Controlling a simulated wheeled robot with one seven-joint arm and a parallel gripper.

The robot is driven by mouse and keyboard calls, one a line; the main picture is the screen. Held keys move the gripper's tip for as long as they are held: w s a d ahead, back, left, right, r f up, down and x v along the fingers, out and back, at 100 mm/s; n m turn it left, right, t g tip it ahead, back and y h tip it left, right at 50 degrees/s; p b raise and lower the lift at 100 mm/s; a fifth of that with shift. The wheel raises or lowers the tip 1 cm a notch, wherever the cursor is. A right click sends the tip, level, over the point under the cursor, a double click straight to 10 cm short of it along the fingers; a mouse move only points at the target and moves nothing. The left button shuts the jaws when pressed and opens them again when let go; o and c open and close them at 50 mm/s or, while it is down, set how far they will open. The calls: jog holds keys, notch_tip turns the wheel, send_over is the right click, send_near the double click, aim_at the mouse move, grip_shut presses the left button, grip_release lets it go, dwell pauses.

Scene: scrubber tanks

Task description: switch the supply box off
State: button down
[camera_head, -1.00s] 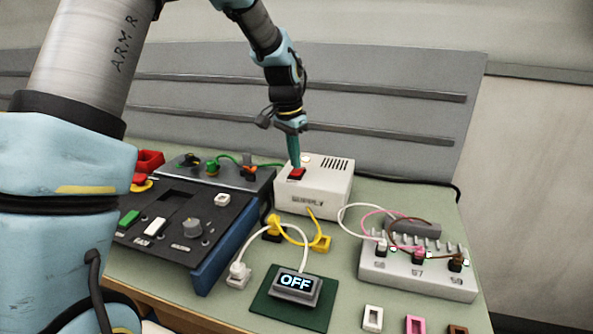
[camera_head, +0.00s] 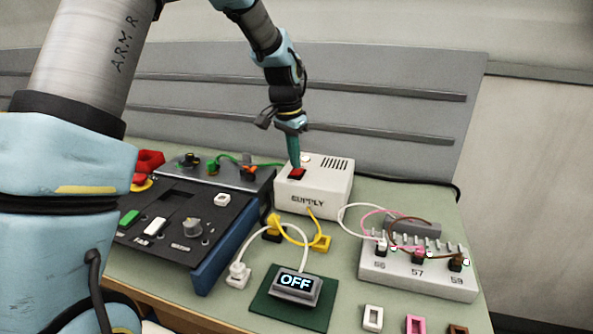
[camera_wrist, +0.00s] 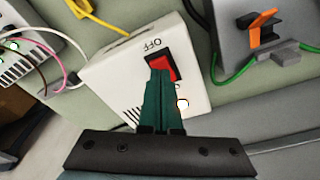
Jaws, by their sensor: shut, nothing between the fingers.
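The supply box (camera_head: 315,192) is a white box marked SUPPLY at the back of the table. A red rocker switch (camera_head: 297,174) sits on its top; in the wrist view the switch (camera_wrist: 162,66) has the word OFF printed beside it. My gripper (camera_head: 295,164) is shut and empty, pointing down at the switch. In the wrist view its green fingertips (camera_wrist: 160,74) overlap the switch's near edge; I cannot tell whether they press it. A round white lamp or button (camera_wrist: 183,104) is on the box top beside the fingers. A small display (camera_head: 295,283) in front reads OFF.
A black control panel (camera_head: 165,228) stands at the left, with a grey socket unit (camera_head: 225,175) behind it. A terminal block (camera_head: 415,270) with white, pink and brown wires is at the right. Yellow plugs (camera_head: 321,243) and cables lie in front of the box.

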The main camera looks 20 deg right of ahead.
aim_at(295, 172)
jog(key=shift+f+b, duration=0.45)
jog(key=shift+f, duration=0.4)
dwell(0.3)
jog(key=shift+r, duration=0.1)
jog(key=shift+r+p, duration=2.65)
jog(key=shift+r, duration=0.85)
jog(key=s+a+n+y, duration=0.1)
jog(key=a+n, duration=0.6)
jog(key=a, duration=1.6)
jog(key=s+a+f+n+t, duration=0.1)
jog(key=s+a+n, duration=0.5)
jog(key=s+a, duration=0.4)
jog(key=a, duration=0.3)
jog(key=shift+a+y, duration=0.25)
jog(key=shift+y, duration=0.05)
